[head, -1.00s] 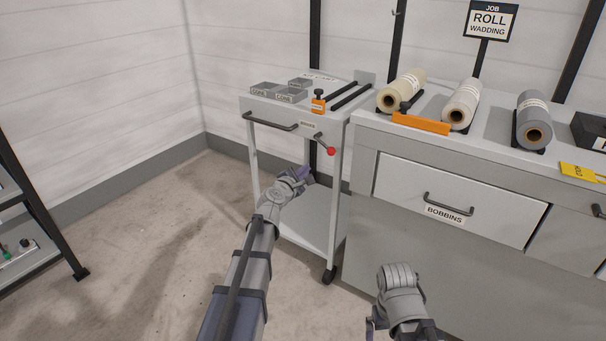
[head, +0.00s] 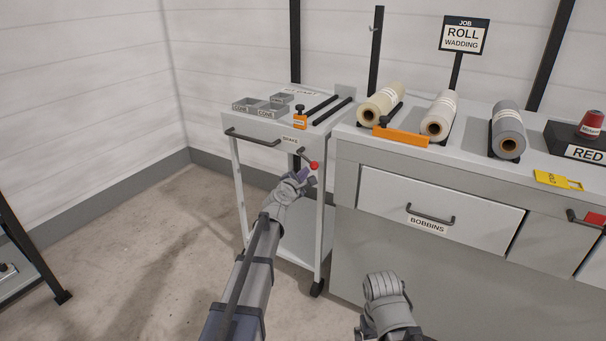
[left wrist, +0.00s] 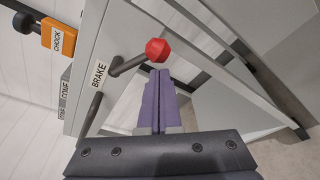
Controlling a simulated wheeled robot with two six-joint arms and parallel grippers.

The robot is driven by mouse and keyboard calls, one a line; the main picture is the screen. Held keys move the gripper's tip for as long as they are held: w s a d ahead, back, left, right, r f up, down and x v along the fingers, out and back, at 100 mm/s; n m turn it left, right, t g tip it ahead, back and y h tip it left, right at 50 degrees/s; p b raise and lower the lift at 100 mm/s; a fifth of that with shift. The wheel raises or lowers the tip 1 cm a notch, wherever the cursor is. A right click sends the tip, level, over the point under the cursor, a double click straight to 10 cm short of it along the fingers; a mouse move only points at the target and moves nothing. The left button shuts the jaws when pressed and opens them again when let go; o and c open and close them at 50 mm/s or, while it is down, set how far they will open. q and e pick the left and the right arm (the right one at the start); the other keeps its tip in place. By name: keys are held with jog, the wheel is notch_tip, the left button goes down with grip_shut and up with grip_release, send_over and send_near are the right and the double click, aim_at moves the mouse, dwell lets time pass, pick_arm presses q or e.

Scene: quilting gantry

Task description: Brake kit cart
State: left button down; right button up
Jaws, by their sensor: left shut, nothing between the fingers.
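The grey kit cart (head: 240,131) stands left of the counter. On its front is a brake lever with a red knob (head: 313,165), under a BRAKE label. The red knob also shows in the left wrist view (left wrist: 157,50), just beyond and above the fingertips. My left gripper (head: 305,176) is shut and empty, just below the lever; in the left wrist view its purple fingers (left wrist: 160,92) are together. Whether they touch the lever is unclear. An orange CHOCK block (head: 300,121) sits on the cart top. My right arm shows at the bottom, its fingers not visible.
The counter (head: 345,150) with a BOBBINS drawer (head: 440,212) stands close on the cart's right. Rolls, an orange bar (head: 400,137) and a yellow tag (head: 557,180) lie on it. Grey bins (head: 262,106) sit on the cart. Floor to the left is clear; a dark rack stands far left.

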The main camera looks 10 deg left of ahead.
pick_arm(q)
jog(key=shift+r, duration=0.1)
jog(key=shift+d+r+n+p, duration=0.1)
jog(key=shift+d+n+p, duration=0.05)
jog(key=shift+n+p, duration=0.15)
